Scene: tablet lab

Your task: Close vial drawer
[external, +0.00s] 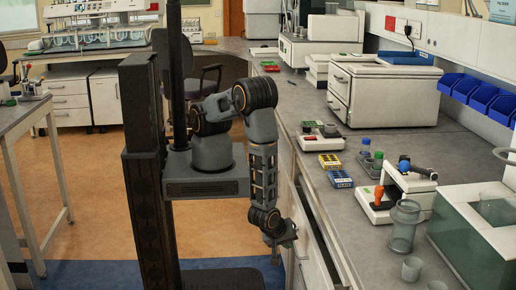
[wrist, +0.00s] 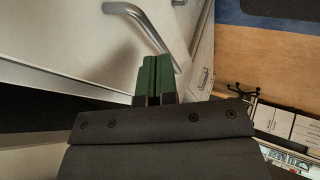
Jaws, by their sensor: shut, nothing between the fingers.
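My gripper (external: 288,236) is low beside the front of the bench in the external view. In the wrist view its green fingers (wrist: 154,80) are shut together, with nothing between them. A white drawer front (wrist: 60,35) with a curved metal handle (wrist: 146,28) fills the upper left of the wrist view. The fingertips appear close to the lower end of this handle; I cannot tell whether they touch. In the external view pale drawer fronts (external: 308,258) lie under the bench edge, partly hidden by my arm. I cannot tell how far the vial drawer stands out.
The grey bench top (external: 300,98) carries a white instrument (external: 390,92), yellow and blue vial racks (external: 340,178), a pipette stand (external: 378,210) and a glass beaker (external: 404,228). The orange floor (external: 92,205) left of my base is open. A side table (external: 25,118) stands at far left.

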